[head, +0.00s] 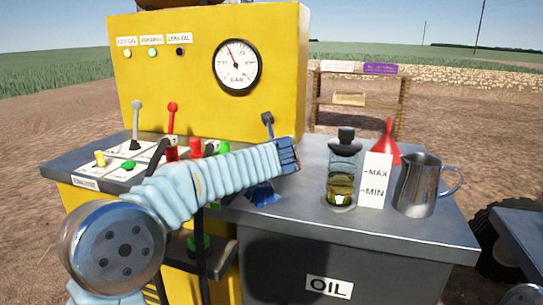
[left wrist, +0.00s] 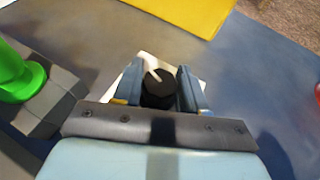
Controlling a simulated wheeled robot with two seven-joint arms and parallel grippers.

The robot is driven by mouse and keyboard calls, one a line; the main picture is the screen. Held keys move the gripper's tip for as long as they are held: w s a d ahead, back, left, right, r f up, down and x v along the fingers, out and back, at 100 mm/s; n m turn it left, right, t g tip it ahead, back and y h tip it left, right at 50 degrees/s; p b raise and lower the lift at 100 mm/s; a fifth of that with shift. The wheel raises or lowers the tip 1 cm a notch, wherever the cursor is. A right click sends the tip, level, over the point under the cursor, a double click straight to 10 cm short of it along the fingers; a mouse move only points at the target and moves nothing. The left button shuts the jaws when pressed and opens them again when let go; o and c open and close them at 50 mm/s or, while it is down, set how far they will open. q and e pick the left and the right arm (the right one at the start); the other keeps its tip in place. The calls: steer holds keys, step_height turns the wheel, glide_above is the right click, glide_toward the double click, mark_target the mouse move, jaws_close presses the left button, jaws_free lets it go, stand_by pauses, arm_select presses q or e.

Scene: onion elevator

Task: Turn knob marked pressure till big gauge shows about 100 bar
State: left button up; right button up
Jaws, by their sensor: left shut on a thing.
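The big round gauge (head: 237,67) is on the yellow panel. It has a white face marked BAR, and its red needle points up and slightly left; its numbers are too small to read surely. A black knob (left wrist: 158,90) with a white pointer line sits on a white plate in the left wrist view. The line points up and to the left. My left gripper (head: 262,193) reaches down to the grey console top, and its blue fingers (left wrist: 158,92) are closed on both sides of the knob. The knob is hidden in the head view. My right gripper is not in view.
Levers with red (head: 172,107) and grey (head: 137,104) tops stand left of my arm, and a dark-blue lever (head: 267,119) stands behind it. An oil glass (head: 341,185), MAX/MIN card (head: 375,180), red funnel (head: 387,145) and metal jug (head: 417,185) stand to the right.

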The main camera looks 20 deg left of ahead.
arm_select(q)
steer(key=o, duration=1)
steer(key=v, duration=1.3)
steer(key=shift+s+r+b, duration=0.1)
steer(key=shift+s+b, duration=0.2)
steer(key=shift+b, duration=0.1)
steer(key=shift+s+d, duration=0.1)
